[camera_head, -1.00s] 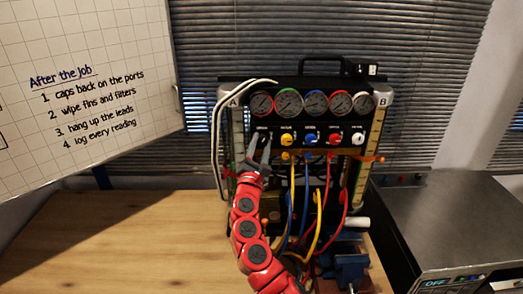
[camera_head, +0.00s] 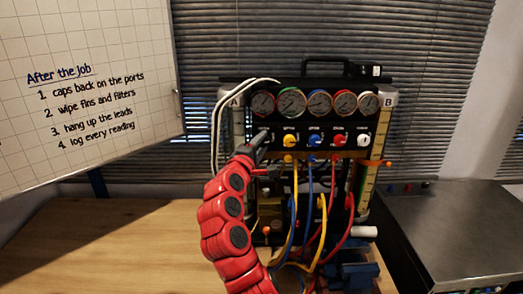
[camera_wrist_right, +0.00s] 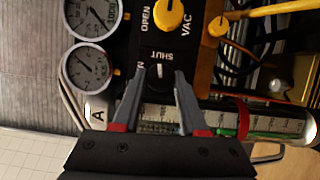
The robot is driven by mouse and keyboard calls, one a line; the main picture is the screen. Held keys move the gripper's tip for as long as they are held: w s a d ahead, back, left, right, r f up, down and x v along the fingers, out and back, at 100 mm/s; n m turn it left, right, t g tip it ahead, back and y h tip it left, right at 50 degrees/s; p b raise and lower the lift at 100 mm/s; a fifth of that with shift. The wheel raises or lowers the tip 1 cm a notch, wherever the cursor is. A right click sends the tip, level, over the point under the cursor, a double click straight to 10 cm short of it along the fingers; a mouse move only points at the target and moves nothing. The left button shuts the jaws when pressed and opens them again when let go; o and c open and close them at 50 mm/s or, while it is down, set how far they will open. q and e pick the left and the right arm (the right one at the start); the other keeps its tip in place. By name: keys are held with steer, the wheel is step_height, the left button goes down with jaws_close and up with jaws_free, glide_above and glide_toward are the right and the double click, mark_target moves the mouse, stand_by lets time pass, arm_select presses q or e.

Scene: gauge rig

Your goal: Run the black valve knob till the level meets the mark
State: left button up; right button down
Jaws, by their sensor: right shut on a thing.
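The black valve knob (camera_wrist_right: 159,82), with a white pointer line, is on the rig's panel beside the "SHUT" lettering. My right gripper (camera_wrist_right: 160,74) is shut on it, one finger on each side. In the head view my right gripper (camera_head: 263,138) reaches the panel's left end and largely hides the knob. Tube B (camera_head: 370,185) stands at the rig's right with an orange marker (camera_head: 377,162). My left gripper is not in view.
Several round gauges (camera_head: 315,103) sit above yellow, blue, red and white knobs. Coloured hoses (camera_head: 295,215) hang below them. A blue vise (camera_head: 355,275) stands in front at the right, near a metal-topped unit (camera_head: 450,220). The wooden table (camera_head: 120,235) is clear at left.

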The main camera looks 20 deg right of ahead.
steer(key=shift+m+g+b, duration=0.3)
steer(key=shift+m+b, duration=0.25)
steer(key=shift+m, duration=0.45)
steer(key=shift+y, duration=0.3)
steer(key=shift+c, duration=2.2)
jaws_free()
steer(key=b+v, duration=0.3)
steer(key=v, duration=1.4)
steer(key=shift+a+r+b, duration=0.15)
steer(key=shift+a+b, duration=0.05)
steer(key=shift+b, duration=0.1)
steer(key=shift+s, duration=0.1)
